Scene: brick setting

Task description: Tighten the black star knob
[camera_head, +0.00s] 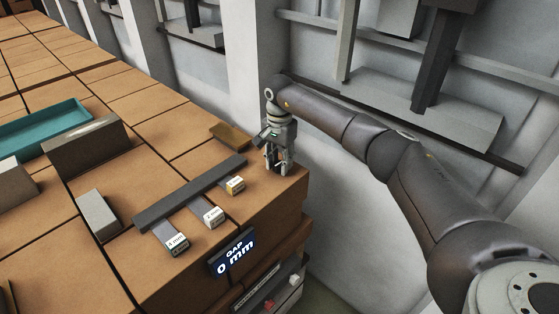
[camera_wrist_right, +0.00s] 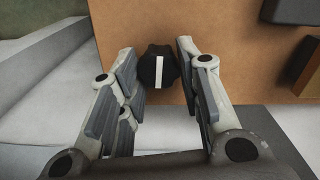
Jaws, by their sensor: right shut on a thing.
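The black star knob (camera_wrist_right: 157,68) has a white stripe across its top and shows in the right wrist view against the brown block surface. My right gripper (camera_head: 277,166) points down at the far right corner of the brick stack. In the head view the knob is mostly hidden by the fingers. My left gripper is not in view.
A dark bar (camera_head: 190,192) with several labelled tabs lies left of the gripper. A display (camera_head: 233,253) on the front face reads "GAP 0 mm". A brass-coloured block (camera_head: 230,136), a grey block (camera_head: 97,212) and a teal tray (camera_head: 42,127) stand farther left. A pale wall is behind.

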